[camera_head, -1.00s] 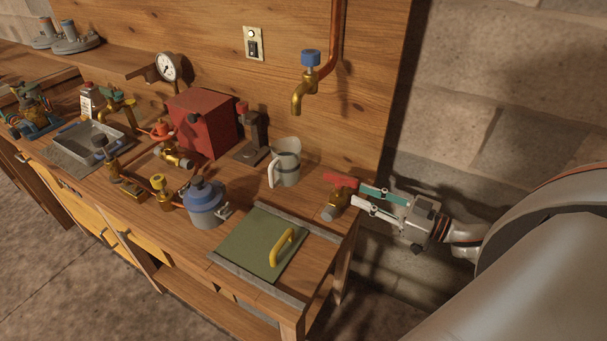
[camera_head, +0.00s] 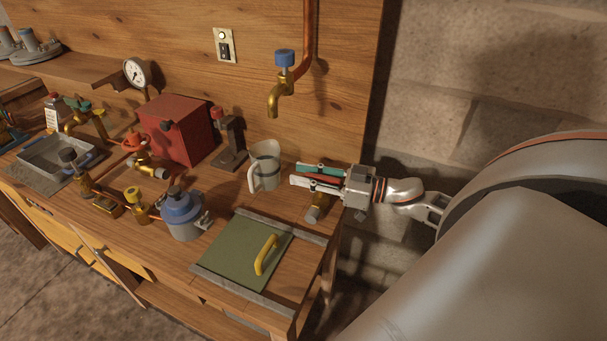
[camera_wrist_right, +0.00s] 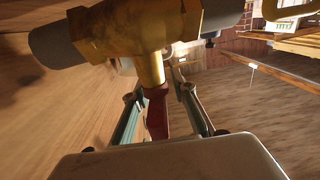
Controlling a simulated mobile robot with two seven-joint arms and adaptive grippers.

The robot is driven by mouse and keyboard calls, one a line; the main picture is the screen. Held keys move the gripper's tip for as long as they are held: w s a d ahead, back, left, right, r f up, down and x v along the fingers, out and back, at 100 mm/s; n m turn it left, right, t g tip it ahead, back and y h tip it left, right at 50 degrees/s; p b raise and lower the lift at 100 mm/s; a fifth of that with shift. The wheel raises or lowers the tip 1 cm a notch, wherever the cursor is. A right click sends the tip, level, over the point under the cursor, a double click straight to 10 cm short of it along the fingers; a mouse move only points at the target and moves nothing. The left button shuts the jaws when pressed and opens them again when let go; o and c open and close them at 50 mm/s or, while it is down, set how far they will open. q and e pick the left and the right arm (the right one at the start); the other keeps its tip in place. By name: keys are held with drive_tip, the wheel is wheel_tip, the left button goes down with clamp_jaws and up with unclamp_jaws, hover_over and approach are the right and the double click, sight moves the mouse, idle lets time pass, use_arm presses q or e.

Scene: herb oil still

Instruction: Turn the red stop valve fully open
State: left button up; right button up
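A brass valve (camera_head: 319,205) with a grey end stands near the right edge of the bench. Its red lever (camera_head: 323,179) lies between the fingers of my right gripper (camera_head: 303,174), partly hidden by them. In the right wrist view the brass body (camera_wrist_right: 150,40) is beyond the fingertips, and the red lever (camera_wrist_right: 157,115) runs back between the two fingers of my right gripper (camera_wrist_right: 157,92). A gap shows on each side of the lever, so the gripper is open around it. My left gripper is not in view.
A grey-white mug (camera_head: 265,166) stands just left of the right fingertips. A green panel (camera_head: 240,252) with a yellow handle lies in front. A blue-lidded pot (camera_head: 182,215), a red box (camera_head: 180,132) and a valve with an orange-red wheel (camera_head: 133,141) are farther left.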

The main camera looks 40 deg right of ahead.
drive_tip(key=shift+w+a, duration=0.1)
drive_tip(key=shift+w, duration=0.05)
clamp_jaws()
